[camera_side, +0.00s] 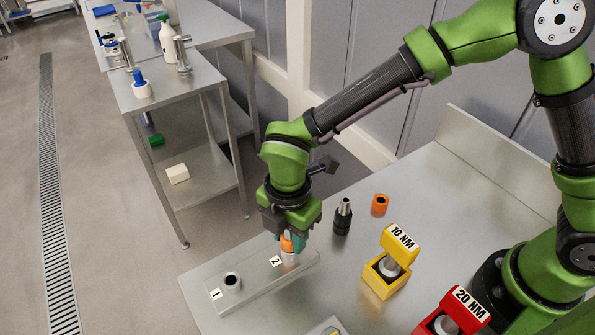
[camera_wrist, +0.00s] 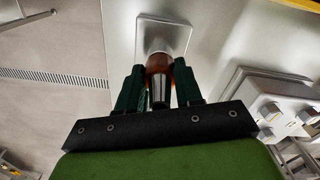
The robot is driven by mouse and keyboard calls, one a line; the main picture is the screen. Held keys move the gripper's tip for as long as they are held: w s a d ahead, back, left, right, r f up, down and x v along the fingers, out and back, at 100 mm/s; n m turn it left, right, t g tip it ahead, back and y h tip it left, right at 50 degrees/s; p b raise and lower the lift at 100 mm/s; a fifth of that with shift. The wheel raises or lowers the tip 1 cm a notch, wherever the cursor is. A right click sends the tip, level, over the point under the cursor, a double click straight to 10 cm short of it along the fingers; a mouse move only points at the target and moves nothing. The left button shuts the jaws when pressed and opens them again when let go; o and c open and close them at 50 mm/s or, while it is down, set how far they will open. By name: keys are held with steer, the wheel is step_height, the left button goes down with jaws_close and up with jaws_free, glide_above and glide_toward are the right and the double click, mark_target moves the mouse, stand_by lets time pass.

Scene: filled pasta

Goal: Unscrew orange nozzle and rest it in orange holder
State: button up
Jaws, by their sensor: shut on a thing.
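The orange nozzle (camera_side: 287,243) is at the spot marked 2 on the clear plate (camera_side: 255,279), just above a silver metal fitting (camera_side: 289,258). My gripper (camera_side: 290,240) points down and is shut on the nozzle, which shows only partly between the fingers. In the wrist view my gripper's two dark green fingers (camera_wrist: 158,85) flank the nozzle (camera_wrist: 156,64), which looks brownish orange in shadow. The orange holder (camera_side: 380,203) looks to be the small orange ring with a dark hole on the steel table, right of my gripper; nothing stands in it.
A black and silver tool (camera_side: 343,217) stands between my gripper and the orange ring. A yellow 10 NM holder (camera_side: 386,275) and a red 20 NM holder (camera_side: 453,312) stand nearer my base. A black-holed fitting (camera_side: 231,282) sits at spot 1.

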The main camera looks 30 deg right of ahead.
steer(key=shift+n, duration=0.6)
steer(key=n, duration=0.9)
steer(key=shift+n, duration=1.2)
steer(key=n, duration=0.3)
steer(key=shift+n, duration=0.3)
steer(key=shift+r+n, duration=0.1)
steer(key=shift+n, duration=1)
